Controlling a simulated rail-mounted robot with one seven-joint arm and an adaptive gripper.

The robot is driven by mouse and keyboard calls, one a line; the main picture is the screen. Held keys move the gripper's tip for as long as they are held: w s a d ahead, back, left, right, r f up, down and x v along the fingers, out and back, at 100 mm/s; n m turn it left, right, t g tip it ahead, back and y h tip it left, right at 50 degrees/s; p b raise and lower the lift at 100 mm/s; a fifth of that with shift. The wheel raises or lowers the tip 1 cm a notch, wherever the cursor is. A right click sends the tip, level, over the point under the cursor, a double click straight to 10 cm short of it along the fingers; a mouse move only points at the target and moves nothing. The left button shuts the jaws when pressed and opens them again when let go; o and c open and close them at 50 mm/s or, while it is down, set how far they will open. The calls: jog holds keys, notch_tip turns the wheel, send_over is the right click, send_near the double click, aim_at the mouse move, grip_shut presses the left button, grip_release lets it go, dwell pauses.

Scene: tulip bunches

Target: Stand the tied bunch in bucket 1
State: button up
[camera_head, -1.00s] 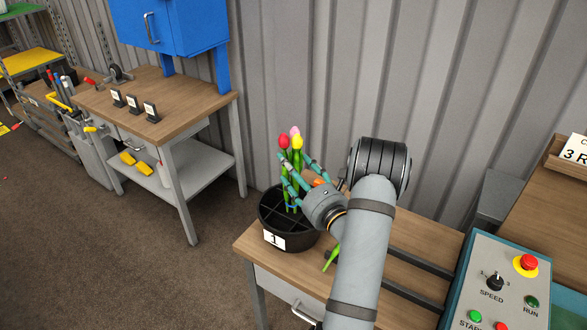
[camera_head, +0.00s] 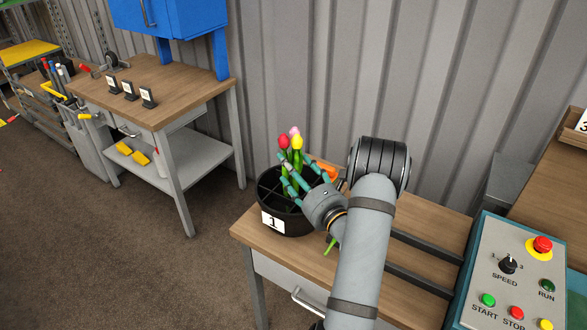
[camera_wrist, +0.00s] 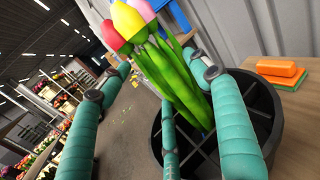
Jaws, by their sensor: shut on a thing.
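The tied bunch (camera_head: 297,143) has red, yellow and pink tulips on green stems. It stands nearly upright in the head view, its lower stems inside black bucket 1 (camera_head: 287,226). My gripper (camera_head: 296,170) is shut on the bunch, its teal fingers around the stems above and over the bucket rim. In the wrist view the bunch (camera_wrist: 178,85) lies between the fingers (camera_wrist: 160,72), and the bucket (camera_wrist: 262,105) shows crossed dividers inside. The tie and stem ends are hidden, so I cannot tell whether the stems touch the bottom.
The bucket stands on a wooden table (camera_head: 262,245) near its left corner. A green stem or leaf (camera_head: 330,246) shows beside my arm. An orange block (camera_wrist: 280,68) lies behind the bucket. A control panel (camera_head: 510,280) is at the right. A corrugated wall (camera_head: 300,60) rises behind.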

jog(key=o, duration=1.2)
jog(key=shift+o, duration=0.4)
jog(key=shift+s+d, duration=0.1)
jog(key=r+b+v, duration=0.2)
jog(key=b+v, duration=0.1)
jog(key=v, duration=0.5)
jog(key=shift+s+d, duration=0.2)
jog(key=shift+s, duration=0.1)
jog(key=s+d+r+p, duration=0.2)
jog(key=s+r+p, duration=0.1)
jog(key=r+p, duration=0.2)
jog(key=shift+s, duration=0.25)
dwell(0.5)
